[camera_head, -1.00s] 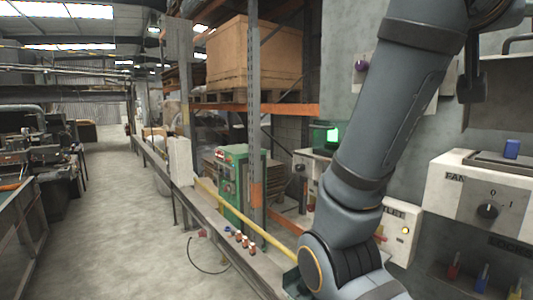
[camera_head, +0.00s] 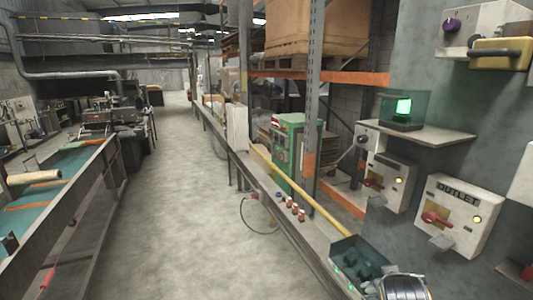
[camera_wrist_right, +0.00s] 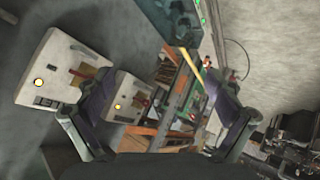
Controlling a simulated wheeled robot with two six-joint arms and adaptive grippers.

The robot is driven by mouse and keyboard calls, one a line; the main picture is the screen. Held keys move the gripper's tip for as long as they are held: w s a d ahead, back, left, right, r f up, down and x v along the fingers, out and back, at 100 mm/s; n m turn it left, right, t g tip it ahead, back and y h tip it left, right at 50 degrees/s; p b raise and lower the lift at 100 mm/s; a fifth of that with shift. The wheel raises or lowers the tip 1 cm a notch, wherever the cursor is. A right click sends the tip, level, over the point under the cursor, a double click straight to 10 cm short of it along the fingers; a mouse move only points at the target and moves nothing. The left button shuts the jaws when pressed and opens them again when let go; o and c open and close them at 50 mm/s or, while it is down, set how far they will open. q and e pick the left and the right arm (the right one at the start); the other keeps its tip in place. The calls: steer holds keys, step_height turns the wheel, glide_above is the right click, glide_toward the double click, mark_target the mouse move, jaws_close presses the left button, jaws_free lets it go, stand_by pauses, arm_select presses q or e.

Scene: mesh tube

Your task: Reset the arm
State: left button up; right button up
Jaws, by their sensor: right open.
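My right gripper (camera_wrist_right: 158,88) is open and empty, its two dark fingers spread apart in the right wrist view. Behind the fingers are a white switch box (camera_wrist_right: 45,65) and a second switch box (camera_wrist_right: 130,98); the gripper appears apart from both. In the head view, only a small grey part, likely of my right arm, shows at the bottom edge right of centre. My left gripper is in neither view.
An OUTLET box (camera_head: 457,218) with a red handle and another switch box (camera_head: 386,180) hang on the right wall. A teal bin (camera_head: 345,250) of dark pieces stands on the ledge below. A conveyor (camera_head: 75,175) runs along the left. The floor aisle (camera_head: 180,210) is clear.

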steer(key=s+a+f+n+g+y, duration=0.1)
steer(key=s+a+f+g+y, duration=0.15)
steer(key=s+f, duration=0.6)
steer(key=s+a+f+g+y, duration=0.2)
steer(key=s+a+f, duration=0.2)
steer(key=s+f, duration=0.5)
steer(key=s+d+f+g+b, duration=0.1)
steer(key=s+f+b, duration=0.15)
steer(key=f, duration=1.25)
steer(key=s+d+f+g+b, duration=0.1)
steer(key=f+b, duration=0.2)
steer(key=f, duration=1.2)
steer(key=s+d+f+b, duration=0.1)
steer(key=s+f+b, duration=0.3)
steer(key=s+f, duration=1.4)
step_height(320, 180, down, 4)
steer(key=shift+s+d+f+g+b, duration=0.1)
steer(key=shift+s+d+g+b, duration=0.2)
steer(key=shift+s+g, duration=0.1)
steer(key=shift+c, duration=0.5)
